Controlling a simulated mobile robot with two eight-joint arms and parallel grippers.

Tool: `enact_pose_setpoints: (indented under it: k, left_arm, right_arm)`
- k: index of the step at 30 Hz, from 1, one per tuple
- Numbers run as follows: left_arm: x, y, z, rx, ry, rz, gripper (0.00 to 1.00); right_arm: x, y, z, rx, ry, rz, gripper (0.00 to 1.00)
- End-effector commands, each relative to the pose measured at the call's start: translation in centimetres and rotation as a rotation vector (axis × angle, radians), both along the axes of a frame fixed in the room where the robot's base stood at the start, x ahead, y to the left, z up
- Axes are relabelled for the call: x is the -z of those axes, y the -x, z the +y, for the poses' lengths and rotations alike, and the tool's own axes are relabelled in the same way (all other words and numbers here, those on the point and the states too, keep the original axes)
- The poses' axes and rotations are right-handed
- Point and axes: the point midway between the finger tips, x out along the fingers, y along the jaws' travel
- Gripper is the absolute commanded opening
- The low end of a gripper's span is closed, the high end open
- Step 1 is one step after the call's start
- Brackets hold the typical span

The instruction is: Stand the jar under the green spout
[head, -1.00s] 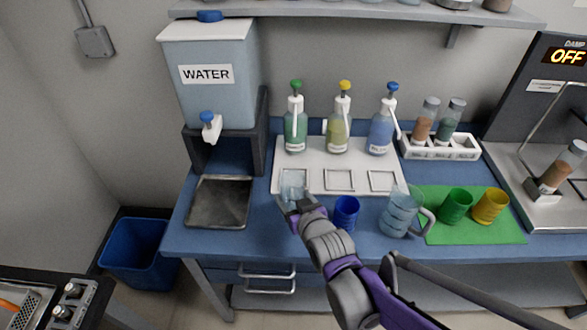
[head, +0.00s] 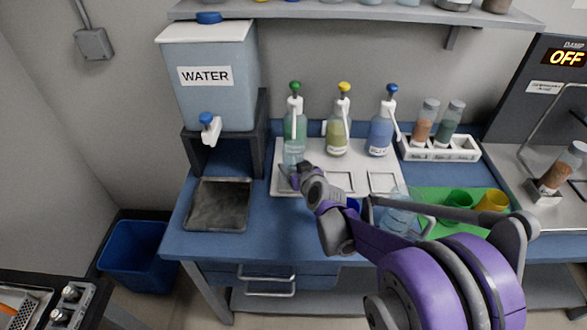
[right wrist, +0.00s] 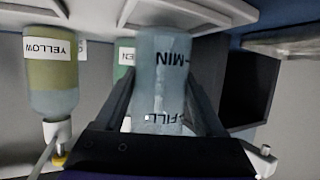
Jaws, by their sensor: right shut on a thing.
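The jar (right wrist: 160,75) is clear, with MIN and FILL marks, and shows upside down in the right wrist view. My right gripper (right wrist: 163,115) is shut on it, one finger at each side. In the head view the jar (head: 292,160) appears upright in front of the green bottle, and my right gripper (head: 292,176) partly hides it. The green bottle (head: 289,124) has a green-topped pump (head: 296,92) with a white spout. I cannot tell whether the jar touches the white tray (head: 311,184). My left gripper is not in view.
A yellow bottle (head: 337,136) and a blue bottle (head: 380,136) stand to the right on the tray. The water dispenser (head: 208,95) is to the left. A clear jug (head: 397,222) and cups are at the right, partly behind my arm.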

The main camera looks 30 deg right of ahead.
Motion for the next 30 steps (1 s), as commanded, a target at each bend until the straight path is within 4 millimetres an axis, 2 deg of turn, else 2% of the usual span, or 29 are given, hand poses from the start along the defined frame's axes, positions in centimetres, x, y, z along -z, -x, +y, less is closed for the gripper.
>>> enact_pose_setpoints:
  k: [1,3,13,14,18,28,30]
  left_arm:
    - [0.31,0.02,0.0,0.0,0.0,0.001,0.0]
    - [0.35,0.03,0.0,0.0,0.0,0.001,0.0]
    - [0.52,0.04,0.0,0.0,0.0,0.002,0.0]
    - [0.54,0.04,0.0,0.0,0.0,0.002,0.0]
    - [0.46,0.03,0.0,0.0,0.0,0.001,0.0]
    - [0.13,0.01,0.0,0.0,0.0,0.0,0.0]
    - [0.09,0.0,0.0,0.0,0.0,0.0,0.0]
  right_arm:
    - [0.79,-0.05,-0.01,0.0,0.0,0.0,0.0]
    - [1.14,0.0,0.0,0.0,0.0,-0.001,0.0]
    - [1.41,0.01,0.01,0.0,0.0,0.0,0.0]
    - [1.46,0.02,0.02,0.0,0.0,0.0,0.73]
    - [1.37,0.01,0.02,0.0,0.0,0.0,0.98]
    - [0.84,0.02,0.02,0.0,0.0,0.0,1.0]
    - [0.65,0.71,0.12,0.0,0.0,0.0,1.0]
